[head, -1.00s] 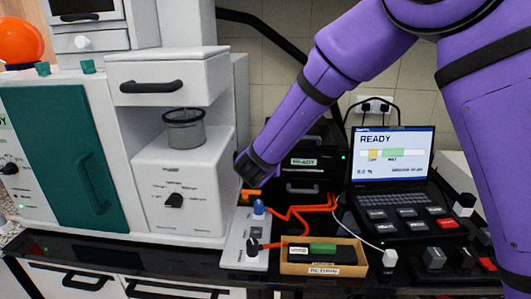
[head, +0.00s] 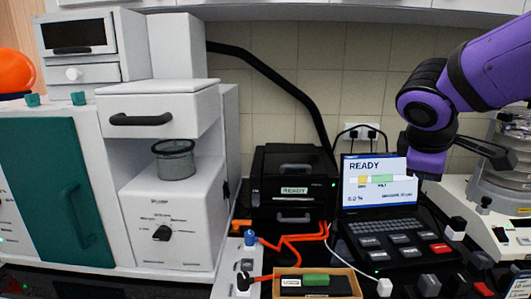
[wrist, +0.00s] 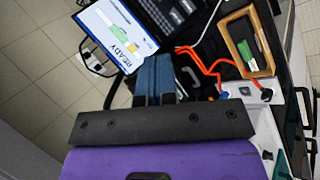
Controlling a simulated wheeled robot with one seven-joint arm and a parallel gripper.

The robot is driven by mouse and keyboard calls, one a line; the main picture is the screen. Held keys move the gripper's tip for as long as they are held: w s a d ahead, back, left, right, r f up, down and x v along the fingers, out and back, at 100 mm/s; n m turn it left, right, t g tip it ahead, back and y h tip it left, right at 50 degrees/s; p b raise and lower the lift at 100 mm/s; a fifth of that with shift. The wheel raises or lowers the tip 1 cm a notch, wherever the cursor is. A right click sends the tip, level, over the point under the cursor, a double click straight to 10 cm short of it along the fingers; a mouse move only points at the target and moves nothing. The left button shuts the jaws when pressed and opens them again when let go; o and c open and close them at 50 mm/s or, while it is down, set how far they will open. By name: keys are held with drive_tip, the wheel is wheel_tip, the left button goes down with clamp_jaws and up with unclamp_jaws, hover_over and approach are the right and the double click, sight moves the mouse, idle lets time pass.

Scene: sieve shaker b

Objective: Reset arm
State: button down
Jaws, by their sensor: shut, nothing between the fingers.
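My gripper shows in the wrist view (wrist: 154,75), its two blue fingers side by side and shut with nothing between them. In the head view my purple and black wrist is raised at the right, beside and partly in front of the laptop (head: 375,180). The fingers cannot be made out there. The gripper is apart from the bench things. The laptop screen reads READY and also shows in the wrist view (wrist: 115,35).
A grey sieve (head: 174,160) sits in the white machine at left. Another white device (head: 490,190) stands at right.

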drive_tip(key=s+m+y, duration=0.5)
drive_tip(key=s+m, duration=0.5)
drive_tip(key=s, duration=0.5)
drive_tip(key=shift+d+r, duration=0.15)
drive_tip(key=shift+d, duration=0.25)
